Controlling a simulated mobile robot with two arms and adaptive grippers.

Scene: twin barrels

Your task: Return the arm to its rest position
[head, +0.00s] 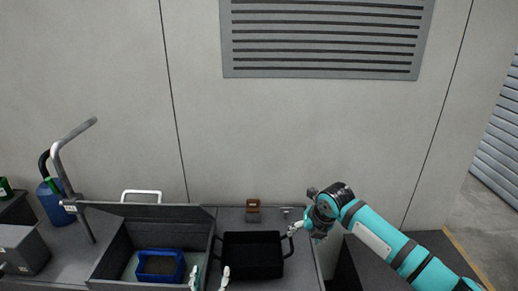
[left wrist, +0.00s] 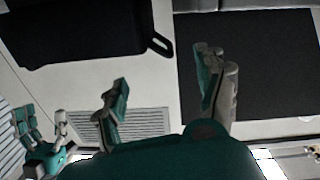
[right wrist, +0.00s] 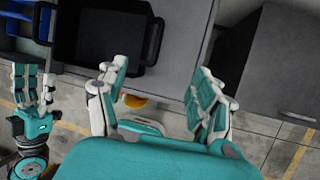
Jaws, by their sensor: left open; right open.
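My left gripper (head: 210,275) shows only its fingertips at the bottom edge of the head view, apart and empty, in front of the black tub (head: 253,262). In the left wrist view its fingers (left wrist: 165,75) stand wide apart with nothing between them. My right arm reaches in from the right of the head view, and its gripper (head: 299,230) is by the tub's right handle, seemingly apart from it. In the right wrist view the right gripper (right wrist: 160,85) is open and empty. The tub also shows there, at top left (right wrist: 105,35).
A sink basin (head: 118,250) holding a blue tray (head: 160,277) lies left of the tub. A tall grey faucet (head: 76,165), a blue bottle (head: 52,203) and a grey box (head: 25,250) stand further left. A small brown block (head: 253,211) sits behind the tub. A wall closes the back.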

